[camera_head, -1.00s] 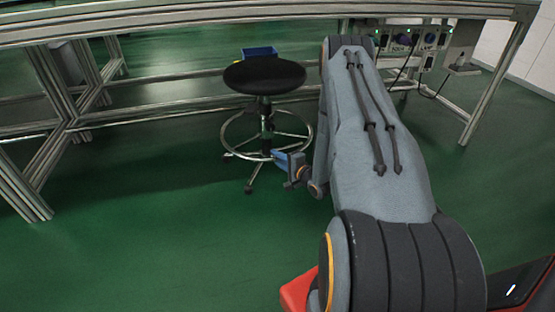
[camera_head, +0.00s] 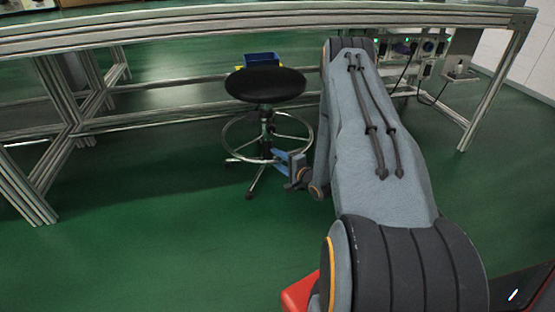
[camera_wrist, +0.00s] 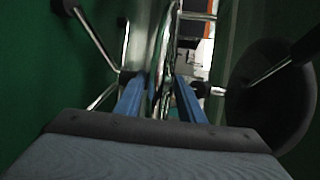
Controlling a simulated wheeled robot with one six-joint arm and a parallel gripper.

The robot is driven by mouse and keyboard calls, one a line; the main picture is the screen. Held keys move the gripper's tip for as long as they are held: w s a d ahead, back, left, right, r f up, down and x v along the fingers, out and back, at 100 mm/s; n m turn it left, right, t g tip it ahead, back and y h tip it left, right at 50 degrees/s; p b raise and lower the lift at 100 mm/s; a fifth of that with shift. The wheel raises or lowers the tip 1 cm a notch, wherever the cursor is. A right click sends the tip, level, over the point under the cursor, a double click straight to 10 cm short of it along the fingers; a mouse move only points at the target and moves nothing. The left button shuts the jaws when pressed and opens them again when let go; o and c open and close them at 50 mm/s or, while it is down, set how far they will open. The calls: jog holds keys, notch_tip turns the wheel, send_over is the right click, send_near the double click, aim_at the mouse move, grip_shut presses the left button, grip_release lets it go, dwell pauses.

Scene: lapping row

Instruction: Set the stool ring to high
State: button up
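The stool has a round black seat (camera_head: 266,85), a dark central post and splayed metal legs. Its shiny foot ring (camera_head: 224,132) circles the post below the seat, well above the floor. My gripper (camera_head: 277,162) is at the ring's near right side, its blue fingers spread apart. In the wrist view, my gripper (camera_wrist: 158,95) has a finger on each side of the ring (camera_wrist: 165,45), with the tube running between them and gaps showing. The seat's dark disc (camera_wrist: 270,95) is at the right there. The ring's fastening to the post is too small to make out.
A metal-framed bench (camera_head: 180,20) spans the back, with a leg frame (camera_head: 22,190) at left. A blue bin (camera_head: 262,59) shows behind the seat. Power sockets and cables (camera_head: 425,50) are under the bench at right. The green floor in front is clear.

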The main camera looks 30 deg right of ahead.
jog(key=a+p+v, duration=0.1)
jog(key=p+v, duration=0.2)
jog(key=v, duration=0.4)
jog(key=shift+s+d, duration=0.35)
jog(key=shift+d, duration=0.15)
jog(key=shift+w+r, duration=0.1)
